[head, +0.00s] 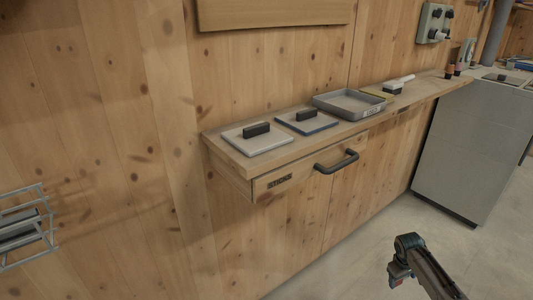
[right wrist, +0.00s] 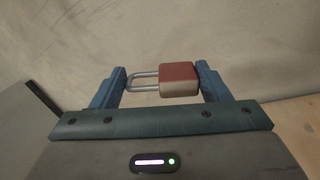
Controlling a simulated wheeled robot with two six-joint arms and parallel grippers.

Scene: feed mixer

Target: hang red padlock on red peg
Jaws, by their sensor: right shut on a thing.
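My right gripper (head: 400,272) is low at the right of the head view, above the floor and away from the shelf. In the right wrist view the red padlock (right wrist: 178,72) lies sideways between the two blue fingers of this gripper, which is shut on it. Its body has a red face and a paler side, and is at the right finger. Its grey shackle (right wrist: 143,81) points to the left finger. In the head view the padlock is too small to make out surely. I see no red peg in either view. My left gripper is not in view.
A wooden wall shelf (head: 240,160) holds two flat plates with black handles, a grey tray (head: 348,115) and a brush. Below is a drawer with a dark handle (head: 337,162). A grey cabinet (head: 462,150) stands at the right. A wire rack (head: 40,230) is at the left.

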